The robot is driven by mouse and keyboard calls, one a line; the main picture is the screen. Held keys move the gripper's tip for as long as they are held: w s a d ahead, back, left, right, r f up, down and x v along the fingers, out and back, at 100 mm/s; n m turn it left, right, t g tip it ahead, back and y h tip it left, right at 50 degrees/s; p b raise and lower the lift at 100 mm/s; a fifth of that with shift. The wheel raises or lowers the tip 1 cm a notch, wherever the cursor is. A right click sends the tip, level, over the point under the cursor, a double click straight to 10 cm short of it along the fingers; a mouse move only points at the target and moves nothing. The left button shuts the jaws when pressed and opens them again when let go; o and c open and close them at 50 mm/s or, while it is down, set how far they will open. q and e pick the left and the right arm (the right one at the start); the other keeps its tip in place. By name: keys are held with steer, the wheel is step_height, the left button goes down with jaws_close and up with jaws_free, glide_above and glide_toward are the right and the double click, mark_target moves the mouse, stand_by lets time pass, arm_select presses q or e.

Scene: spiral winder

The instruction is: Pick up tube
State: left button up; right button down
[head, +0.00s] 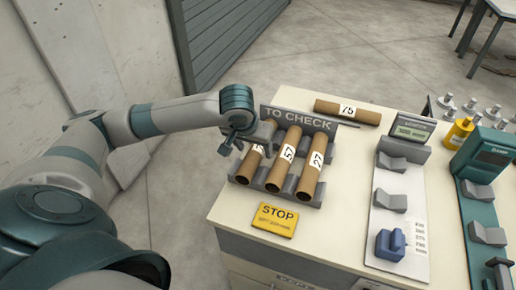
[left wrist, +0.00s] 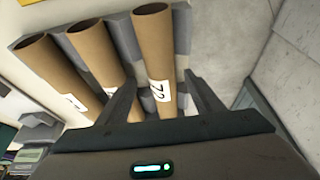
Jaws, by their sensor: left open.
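Three brown cardboard tubes with white number labels lie side by side in a grey rack marked "TO CHECK" (head: 308,120). The middle tube (head: 287,157) reads 57 and the right tube (head: 314,162) reads 27. The left tube (head: 254,160) is partly hidden by my left gripper (head: 238,145), which is over its far part. In the left wrist view, my open left gripper (left wrist: 160,82) has its fingers on either side of a tube labelled 72 (left wrist: 155,50). Contact cannot be told. My right gripper is not in view.
Another tube (head: 347,111), labelled 75, lies behind the rack sign. A yellow STOP sign (head: 274,219) lies in front of the rack. A white panel with grey cradles (head: 398,225) and a teal device (head: 484,160) stand to the right. Several bottles are at the far right.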

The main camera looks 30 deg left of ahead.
mark_target(254, 151)
arm_select(q)
steer(key=x, duration=0.3)
steer(key=shift+a+p, duration=0.15)
steer(key=shift+p, duration=0.15)
steer(key=shift+f, duration=0.25)
steer(key=shift+w, duration=0.1)
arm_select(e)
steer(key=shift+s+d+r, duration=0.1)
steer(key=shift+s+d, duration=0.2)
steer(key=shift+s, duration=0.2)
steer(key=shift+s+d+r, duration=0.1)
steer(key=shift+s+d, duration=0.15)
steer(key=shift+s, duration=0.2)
arm_select(q)
steer(key=shift+c, duration=0.6)
steer(key=c, duration=1.1)
steer(key=shift+o, duration=0.2)
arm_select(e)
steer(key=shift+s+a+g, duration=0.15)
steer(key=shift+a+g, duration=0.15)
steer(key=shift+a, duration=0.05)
